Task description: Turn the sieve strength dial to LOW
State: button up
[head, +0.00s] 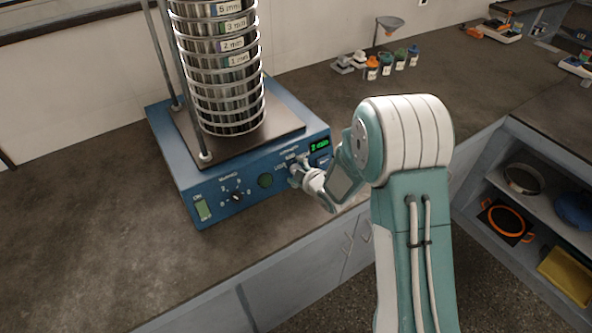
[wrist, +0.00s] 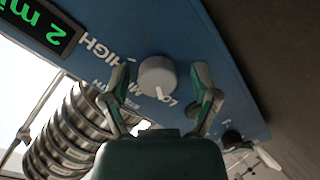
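The blue sieve shaker (head: 215,185) stands on the counter with a tall stack of sieves on top. My gripper (head: 294,172) is at the right part of its front panel and mostly hides the dial there. In the wrist view the grey round strength dial (wrist: 157,76) sits between the two fingers of my gripper (wrist: 161,70). The fingers are open, one on each side, with visible gaps to the dial. The dial's white mark points down in the picture, close to the partly visible LOW label (wrist: 168,102). HIGH is printed at the upper left; the middle label is partly hidden.
A green-lit display (head: 319,146) is right of the dial. Small bottles (head: 385,65) stand at the back. The counter left of the shaker is clear.

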jog(key=v, duration=1.2)
jog(key=shift+f, duration=0.1)
jog(key=s+d+r+m+g+h, duration=0.1)
jog(key=s+d+r+m+h, duration=0.25)
jog(key=d+r, duration=0.2)
jog(key=s+d+r+m+h, duration=0.25)
jog(key=d+r+m, duration=0.2)
jog(key=r, duration=0.25)
jog(key=s+r+m+g, duration=0.2)
jog(key=s+r+m, duration=0.1)
jog(key=s, duration=0.6)
jog(key=s+d+r+m+g+h, duration=0.1)
jog(key=s+r+m+g, duration=0.1)
jog(key=s+m, duration=0.4)
jog(key=s+r, duration=0.1)
jog(key=s, duration=0.2)
jog(key=shift+s+g, duration=0.3)
jog(key=shift+s, duration=0.1)
